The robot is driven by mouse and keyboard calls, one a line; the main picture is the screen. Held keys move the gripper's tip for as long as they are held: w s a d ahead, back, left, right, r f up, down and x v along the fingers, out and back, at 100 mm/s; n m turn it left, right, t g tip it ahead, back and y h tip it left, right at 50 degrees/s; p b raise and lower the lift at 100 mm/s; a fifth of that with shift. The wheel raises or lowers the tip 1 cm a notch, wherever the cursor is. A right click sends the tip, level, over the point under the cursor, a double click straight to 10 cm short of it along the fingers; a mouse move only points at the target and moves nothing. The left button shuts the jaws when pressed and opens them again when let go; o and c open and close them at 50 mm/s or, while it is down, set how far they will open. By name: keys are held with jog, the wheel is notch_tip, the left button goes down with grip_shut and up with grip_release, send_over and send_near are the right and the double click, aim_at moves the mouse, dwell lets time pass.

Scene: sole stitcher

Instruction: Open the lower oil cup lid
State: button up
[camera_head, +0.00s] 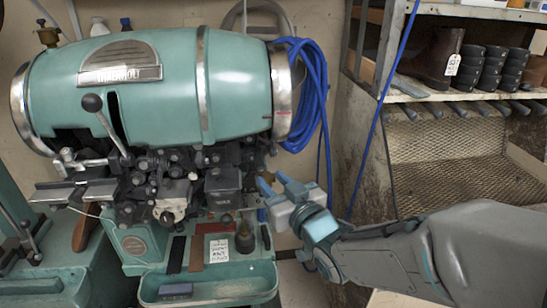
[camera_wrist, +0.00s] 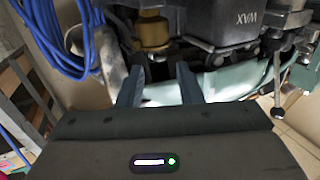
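A brass-coloured cup-like fitting (camera_wrist: 153,32) shows at the top centre of the wrist view, on the machine just beyond my fingertips. It looks like the lower oil cup, but I cannot make out its lid or whether it is open or shut. In the head view, a small amber patch (camera_head: 262,215) shows just left of my gripper and may be the same fitting. My gripper (camera_head: 274,183) is at the right side of the teal stitcher (camera_head: 240,85), below its drum. In the wrist view, the fingers (camera_wrist: 160,74) are apart with nothing between them.
A dark box marked WAX (camera_wrist: 245,25) sits close beside the brass fitting. A blue cable coil (camera_head: 310,90) hangs above my gripper. A teal tray (camera_head: 215,285) lies below. A shelf with a boot (camera_head: 433,55) stands right. A ball-ended lever (camera_wrist: 277,85) shows in the wrist view.

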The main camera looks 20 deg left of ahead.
aim_at(263, 171)
jog(key=shift+p+x, duration=0.65)
jog(key=shift+x, duration=2.3)
grip_shut()
